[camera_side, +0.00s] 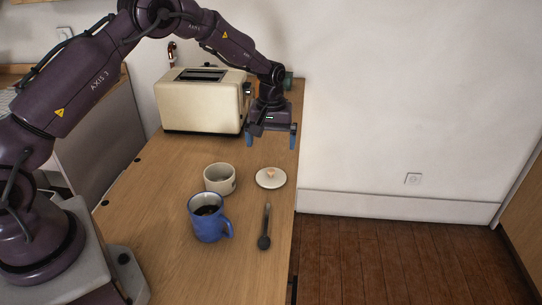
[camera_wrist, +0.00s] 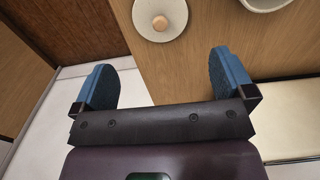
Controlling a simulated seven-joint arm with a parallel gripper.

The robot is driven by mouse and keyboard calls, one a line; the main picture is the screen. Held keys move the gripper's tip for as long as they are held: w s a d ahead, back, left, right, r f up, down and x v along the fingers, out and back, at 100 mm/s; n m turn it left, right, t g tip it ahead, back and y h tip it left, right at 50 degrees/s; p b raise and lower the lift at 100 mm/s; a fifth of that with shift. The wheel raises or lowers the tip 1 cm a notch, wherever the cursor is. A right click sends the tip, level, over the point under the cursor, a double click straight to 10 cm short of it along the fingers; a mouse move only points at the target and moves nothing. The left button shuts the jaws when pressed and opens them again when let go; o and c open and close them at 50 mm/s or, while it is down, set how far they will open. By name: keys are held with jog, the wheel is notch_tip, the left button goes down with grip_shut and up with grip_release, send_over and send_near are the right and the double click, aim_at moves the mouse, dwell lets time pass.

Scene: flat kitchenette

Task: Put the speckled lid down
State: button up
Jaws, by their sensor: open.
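The speckled lid (camera_side: 271,178) is a pale disc with a small tan knob. It lies knob up on the wooden counter near its right edge, beside a bowl. It also shows at the top of the wrist view (camera_wrist: 160,16). My gripper (camera_side: 272,143) is open with its blue fingers spread wide and nothing between them. It hangs above the counter, higher than the lid and farther back toward the toaster. In the wrist view the lid lies beyond the two fingertips (camera_wrist: 160,75), apart from them.
A pale bowl (camera_side: 219,179) stands left of the lid. A blue mug (camera_side: 208,218) with dark contents and a dark spoon (camera_side: 265,228) are in front. A cream toaster (camera_side: 201,104) stands at the back, close to my gripper. The counter (camera_side: 160,230) drops off at right.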

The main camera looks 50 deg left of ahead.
jog(key=s+d+r+m+t, duration=0.15)
jog(key=s+r, duration=0.35)
jog(key=r, duration=0.5)
jog(key=s+d+r+m+t, duration=0.1)
jog(key=s+d+r+m, duration=0.3)
jog(key=r, duration=0.6)
jog(key=s+d+r+m+t, duration=0.1)
jog(key=s+r, duration=0.1)
jog(key=s, duration=0.8)
jog(key=s+d+r+m+t, duration=0.1)
jog(key=s+r+m+t, duration=0.1)
jog(key=s, duration=0.9)
jog(key=shift+s+d, duration=0.15)
jog(key=shift+s, duration=0.15)
